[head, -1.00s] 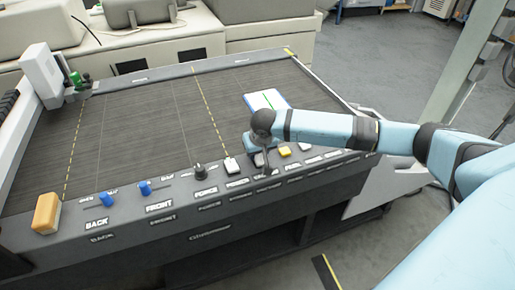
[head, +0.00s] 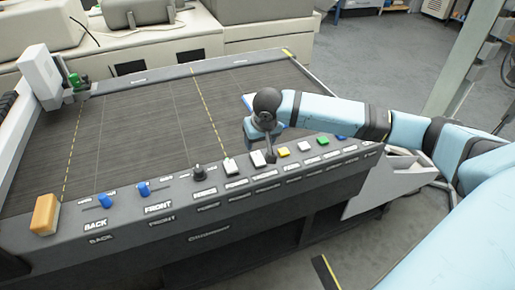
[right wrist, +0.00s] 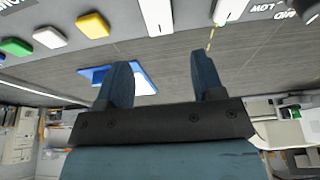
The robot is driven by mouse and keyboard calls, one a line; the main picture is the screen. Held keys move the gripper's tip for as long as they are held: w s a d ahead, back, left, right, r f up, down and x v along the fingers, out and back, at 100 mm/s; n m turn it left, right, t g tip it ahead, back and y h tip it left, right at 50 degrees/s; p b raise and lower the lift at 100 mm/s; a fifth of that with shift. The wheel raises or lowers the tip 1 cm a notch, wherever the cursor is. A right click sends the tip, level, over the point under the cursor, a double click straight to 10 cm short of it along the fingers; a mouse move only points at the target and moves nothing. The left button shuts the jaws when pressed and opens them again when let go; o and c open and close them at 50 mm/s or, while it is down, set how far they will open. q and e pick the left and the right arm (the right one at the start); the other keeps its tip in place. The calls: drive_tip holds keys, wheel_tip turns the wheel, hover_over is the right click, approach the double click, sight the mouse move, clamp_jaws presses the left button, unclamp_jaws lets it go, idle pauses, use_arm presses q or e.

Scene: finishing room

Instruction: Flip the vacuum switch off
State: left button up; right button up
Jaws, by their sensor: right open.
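A row of rocker switches runs along the table's front control panel (head: 230,187). In the head view there are a left white switch (head: 229,166), a second white switch (head: 257,159), a yellow switch (head: 283,152), a third white switch (head: 304,146) and a green switch (head: 323,141). The small labels are too blurred to tell which is vacuum. My right gripper (head: 264,148) is open and empty, pointing down over the panel near the second white and yellow switches. In the right wrist view, a white switch (right wrist: 155,17) lies ahead between its fingers, apart from them. My left gripper is not in view.
A black knob (head: 198,172), two blue sliders (head: 143,188) and an orange block (head: 45,213) are on the panel's left. A blue-and-white flat item (right wrist: 140,82) lies on the dark tabletop behind my gripper. Most of the tabletop (head: 150,125) is clear.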

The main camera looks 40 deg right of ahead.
drive_tip(key=v, duration=0.6)
drive_tip(key=shift+a, duration=0.1)
idle(0.3)
drive_tip(key=a+f+n+y, duration=0.1)
drive_tip(key=a+f, duration=0.2)
drive_tip(key=s+a+f+n+t+y+p, duration=0.1)
drive_tip(key=a+f, duration=0.2)
drive_tip(key=a, duration=0.1)
drive_tip(key=s+a+f+n+y+p, duration=0.1)
drive_tip(key=a+f, duration=0.2)
drive_tip(key=a, duration=0.1)
drive_tip(key=shift+s+t+y, duration=0.15)
drive_tip(key=shift+t+y, duration=0.15)
drive_tip(key=shift+y, duration=0.1)
drive_tip(key=s+a+f+n+t+y+p, duration=0.2)
drive_tip(key=s+a+f+t+p, duration=0.15)
drive_tip(key=s+a+f, duration=0.4)
drive_tip(key=s+d+f+t+h, duration=0.1)
drive_tip(key=s+f, duration=0.1)
drive_tip(key=s, duration=0.4)
drive_tip(key=s+d+f+t, duration=0.1)
drive_tip(key=s+f, duration=0.1)
drive_tip(key=s, duration=0.4)
drive_tip(key=shift+s+d+f+n+h+p, duration=0.2)
drive_tip(key=shift+s+d+n+h+p, duration=0.15)
drive_tip(key=shift+n+h, duration=0.05)
